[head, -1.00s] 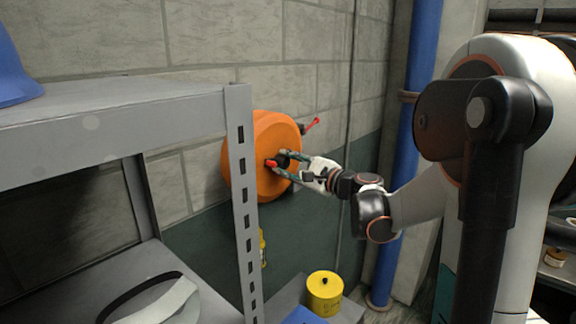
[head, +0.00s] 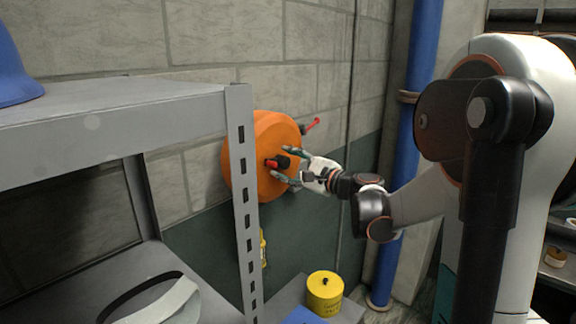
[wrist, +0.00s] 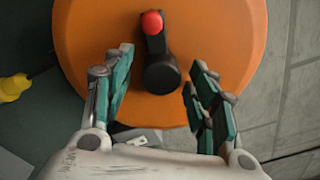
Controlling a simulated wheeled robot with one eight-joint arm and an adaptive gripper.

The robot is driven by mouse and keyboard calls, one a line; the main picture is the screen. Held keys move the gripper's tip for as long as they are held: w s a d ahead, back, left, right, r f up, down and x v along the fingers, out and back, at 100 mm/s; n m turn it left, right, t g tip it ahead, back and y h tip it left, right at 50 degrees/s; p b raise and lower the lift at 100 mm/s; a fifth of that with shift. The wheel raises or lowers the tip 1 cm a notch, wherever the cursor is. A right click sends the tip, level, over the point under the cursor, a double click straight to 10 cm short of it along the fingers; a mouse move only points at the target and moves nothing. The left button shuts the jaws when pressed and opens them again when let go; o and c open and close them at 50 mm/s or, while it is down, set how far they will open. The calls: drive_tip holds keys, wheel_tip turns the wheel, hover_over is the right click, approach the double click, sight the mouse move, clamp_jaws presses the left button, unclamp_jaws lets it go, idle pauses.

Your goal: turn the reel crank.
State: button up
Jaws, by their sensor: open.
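The orange reel (head: 245,180) is mounted on the block wall behind the shelf post, which hides part of its left side. It fills much of the wrist view (wrist: 85,35). The reel crank (wrist: 160,60) is a short black arm on the reel's face with a red knob at its top end; in the head view its red knob (head: 272,163) faces left. My gripper (head: 284,164) is open in front of the reel. In the wrist view its teal-padded fingers (wrist: 160,88) stand apart, one on each side of the crank's lower black end, with gaps to both sides.
A grey metal shelf (head: 110,115) stands close on the left with a blue helmet-like object (head: 15,75). A red-handled part (head: 312,124) sticks out behind the reel. A yellow canister (head: 325,294) stands below. A blue pipe (head: 418,70) runs up the wall at right.

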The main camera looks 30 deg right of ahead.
drive_tip(key=v, duration=1.2)
